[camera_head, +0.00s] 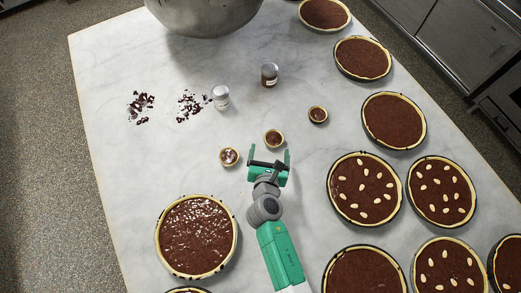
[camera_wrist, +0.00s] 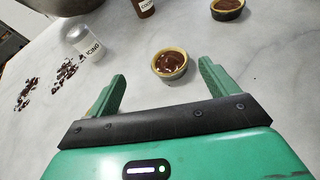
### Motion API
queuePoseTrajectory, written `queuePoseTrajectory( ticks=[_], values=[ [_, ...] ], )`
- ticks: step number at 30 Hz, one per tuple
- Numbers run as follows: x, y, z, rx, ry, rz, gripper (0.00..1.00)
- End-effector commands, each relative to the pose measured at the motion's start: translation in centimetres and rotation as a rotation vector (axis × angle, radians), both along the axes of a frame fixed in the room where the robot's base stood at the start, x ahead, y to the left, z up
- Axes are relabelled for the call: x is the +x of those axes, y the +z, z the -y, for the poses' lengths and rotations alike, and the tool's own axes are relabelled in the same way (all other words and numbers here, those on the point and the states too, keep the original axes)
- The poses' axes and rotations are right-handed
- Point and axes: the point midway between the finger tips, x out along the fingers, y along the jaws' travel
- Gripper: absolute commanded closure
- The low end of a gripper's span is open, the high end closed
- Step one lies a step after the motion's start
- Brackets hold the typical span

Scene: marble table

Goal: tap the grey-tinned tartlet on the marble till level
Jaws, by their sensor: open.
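My gripper (camera_head: 269,152) is open and empty, low over the marble table. A small chocolate tartlet (camera_head: 274,138) with a pale pastry rim sits just beyond my fingertips. In the wrist view this tartlet (camera_wrist: 170,64) appears between the two fingers, with glossy patches on its filling. A second tartlet (camera_head: 229,156) with pale glints on its filling lies to the left of my gripper. A third tartlet (camera_head: 318,114) lies farther off to the right; it shows in a darker tin in the wrist view (camera_wrist: 227,10).
An icing jar (camera_head: 221,97) and a brown-filled jar (camera_head: 269,75) stand beyond the tartlets. Chocolate shavings (camera_head: 141,106) lie at the left. A metal bowl (camera_head: 203,14) is at the back. Large tarts (camera_head: 364,189) line the right; another (camera_head: 197,236) stands front left.

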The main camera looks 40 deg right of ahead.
Motion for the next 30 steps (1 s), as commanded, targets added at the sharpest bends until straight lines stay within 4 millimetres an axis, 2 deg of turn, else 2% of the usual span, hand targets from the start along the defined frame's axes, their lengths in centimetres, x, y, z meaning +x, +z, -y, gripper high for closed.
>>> queuePoseTrajectory(
  ticks=[1, 3, 8, 21, 30],
  values=[
    [-0.6, -1.4, 0.1, -0.024, 0.011, -0.041, 0.14],
    [-1.2, -2.3, 0.1, -0.049, 0.022, -0.078, 0.14],
    [-1.2, -2.4, 0.3, -0.056, 0.025, -0.088, 0.14],
    [3.3, -5.1, 4.7, -0.054, 0.024, -0.083, 0.14],
    [3.9, -5.2, 5.2, -0.053, 0.025, -0.084, 0.14]
  ],
)
